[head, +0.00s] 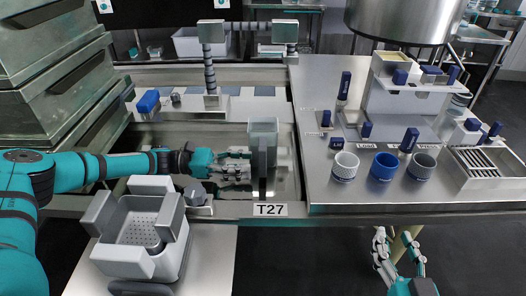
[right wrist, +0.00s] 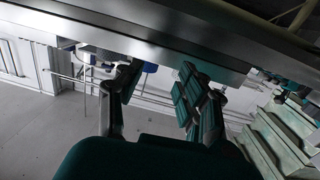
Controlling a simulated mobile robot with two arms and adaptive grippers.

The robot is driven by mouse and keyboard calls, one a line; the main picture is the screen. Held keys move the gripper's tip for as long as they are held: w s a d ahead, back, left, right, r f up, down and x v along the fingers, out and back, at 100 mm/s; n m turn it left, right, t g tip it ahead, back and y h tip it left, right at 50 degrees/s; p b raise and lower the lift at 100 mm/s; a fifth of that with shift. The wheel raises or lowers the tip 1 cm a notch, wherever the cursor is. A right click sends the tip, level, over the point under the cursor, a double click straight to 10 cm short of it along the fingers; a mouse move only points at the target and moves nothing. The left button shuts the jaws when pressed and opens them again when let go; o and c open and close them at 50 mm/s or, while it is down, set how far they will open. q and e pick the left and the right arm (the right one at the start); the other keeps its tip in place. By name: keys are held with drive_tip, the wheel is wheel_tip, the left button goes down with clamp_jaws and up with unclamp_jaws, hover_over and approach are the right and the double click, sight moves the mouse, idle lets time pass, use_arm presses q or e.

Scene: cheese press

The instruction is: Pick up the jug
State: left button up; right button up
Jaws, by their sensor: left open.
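The jug appears to be the tall grey, partly see-through vessel (head: 263,135).
The steel bench (head: 330,190) holds a white cup (head: 345,166), a blue cup (head: 383,167) and a grey cup (head: 421,167). A grey press-like box (head: 140,228) stands at the lower left. Crates (head: 50,80) are stacked at the left.

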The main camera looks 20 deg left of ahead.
sight(262, 162)
use_arm(q)
drive_tip(key=b+x, duration=0.1)
drive_tip(key=x, duration=0.4)
drive_tip(key=shift+w+d+b, duration=0.15)
drive_tip(key=shift+w+b, duration=0.05)
drive_tip(key=shift+b, duration=0.1)
use_arm(e)
wheel_tip(262, 162, up, 7)
drive_tip(key=t+y, duration=0.1)
drive_tip(key=t, duration=0.3)
drive_tip(key=shift+s+a+y, duration=0.4)
use_arm(q)
drive_tip(key=shift+c, duration=0.4)
clamp_jaws()
drive_tip(key=shift+r, duration=0.15)
